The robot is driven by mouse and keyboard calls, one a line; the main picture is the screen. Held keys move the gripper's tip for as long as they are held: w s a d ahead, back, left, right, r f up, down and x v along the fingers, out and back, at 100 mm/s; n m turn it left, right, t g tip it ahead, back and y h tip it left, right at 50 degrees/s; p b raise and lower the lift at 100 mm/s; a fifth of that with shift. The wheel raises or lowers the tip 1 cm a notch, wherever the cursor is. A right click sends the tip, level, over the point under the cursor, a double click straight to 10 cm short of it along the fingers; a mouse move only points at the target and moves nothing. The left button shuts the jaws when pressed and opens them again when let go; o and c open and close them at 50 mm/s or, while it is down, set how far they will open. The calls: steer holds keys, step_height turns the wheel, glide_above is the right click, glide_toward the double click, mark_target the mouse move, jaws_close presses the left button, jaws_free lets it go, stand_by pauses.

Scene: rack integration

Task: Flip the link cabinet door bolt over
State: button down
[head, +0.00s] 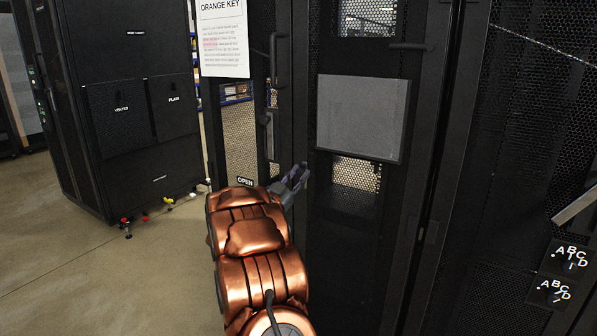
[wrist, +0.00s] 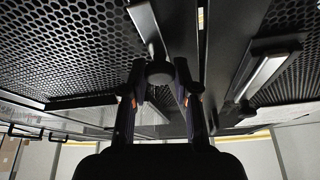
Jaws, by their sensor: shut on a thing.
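The door bolt (wrist: 148,30) shows in the wrist view as a light grey bar ending in a dark round knob (wrist: 159,75). It is on the dark perforated cabinet door (wrist: 70,45). My gripper (wrist: 160,68) has one finger on each side of the knob and is shut on it. In the head view my gripper (head: 296,178) is against the black cabinet front, beside the narrow door edge. The bolt is too small and dark to make out there, and my copper-coloured arm covers part of the area below.
A grey panel (head: 363,117) sits on the cabinet front to the right of my gripper. A paper sign (head: 223,40) hangs at upper left. Another long handle (wrist: 264,76) is at right in the wrist view. A separate black cabinet (head: 135,110) stands at left, with open floor (head: 90,275) before it.

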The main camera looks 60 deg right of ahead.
steer(key=shift+f, duration=0.65)
steer(key=c, duration=0.9)
jaws_free()
steer(key=shift+o, duration=0.2)
steer(key=v, duration=1.2)
